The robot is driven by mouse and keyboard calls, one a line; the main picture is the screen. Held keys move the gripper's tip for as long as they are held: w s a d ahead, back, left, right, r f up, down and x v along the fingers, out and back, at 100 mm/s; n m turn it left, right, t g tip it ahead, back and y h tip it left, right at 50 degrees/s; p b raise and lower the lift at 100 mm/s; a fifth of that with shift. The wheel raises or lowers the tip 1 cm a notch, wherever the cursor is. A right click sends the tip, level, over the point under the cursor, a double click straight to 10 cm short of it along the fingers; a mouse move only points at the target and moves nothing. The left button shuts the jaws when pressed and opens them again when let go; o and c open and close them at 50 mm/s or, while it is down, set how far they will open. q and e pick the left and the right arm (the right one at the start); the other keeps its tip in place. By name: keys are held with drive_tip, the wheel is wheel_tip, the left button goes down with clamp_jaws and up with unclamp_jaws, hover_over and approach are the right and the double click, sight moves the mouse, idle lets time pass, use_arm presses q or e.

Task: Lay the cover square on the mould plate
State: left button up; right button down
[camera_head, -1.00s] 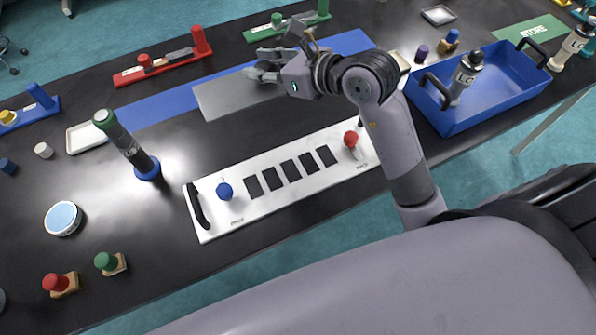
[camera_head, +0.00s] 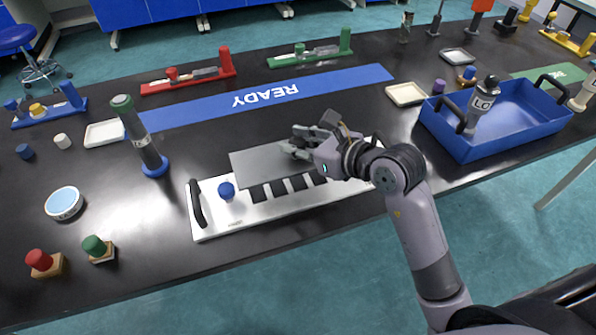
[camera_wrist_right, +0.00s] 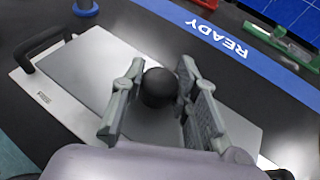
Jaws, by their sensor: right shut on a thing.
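The cover (camera_head: 262,161) is a flat grey plate with a black knob (camera_wrist_right: 158,86), seen in the right wrist view between the fingers. My right gripper (camera_head: 302,146) is shut on this knob; it also shows in the right wrist view (camera_wrist_right: 155,95). The cover overlaps the back part of the white mould plate (camera_head: 232,221), partly hiding its row of dark squares. I cannot tell whether the two touch. The mould plate's black left handle (camera_head: 196,204) and blue knob (camera_head: 226,190) show left of the cover. Its right end is hidden by my arm. My left gripper is not in view.
A blue READY strip (camera_head: 190,111) lies clear behind. A dark bottle on a blue base (camera_head: 155,166) stands left of the plate. A blue crate (camera_head: 462,147) with a grey bottle stands right. Red and green knobbed blocks lie at front left.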

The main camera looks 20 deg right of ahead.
wheel_tip(320, 180, down, 4)
drive_tip(key=shift+r, duration=0.1)
wheel_tip(320, 180, down, 4)
drive_tip(key=shift+f+b, duration=0.2)
drive_tip(key=shift+b, duration=0.25)
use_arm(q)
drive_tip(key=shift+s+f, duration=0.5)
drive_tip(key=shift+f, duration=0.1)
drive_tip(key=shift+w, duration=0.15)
use_arm(e)
drive_tip(key=c, duration=1.2)
unclamp_jaws()
drive_tip(key=shift+f, duration=0.1)
drive_tip(key=shift+c, duration=0.2)
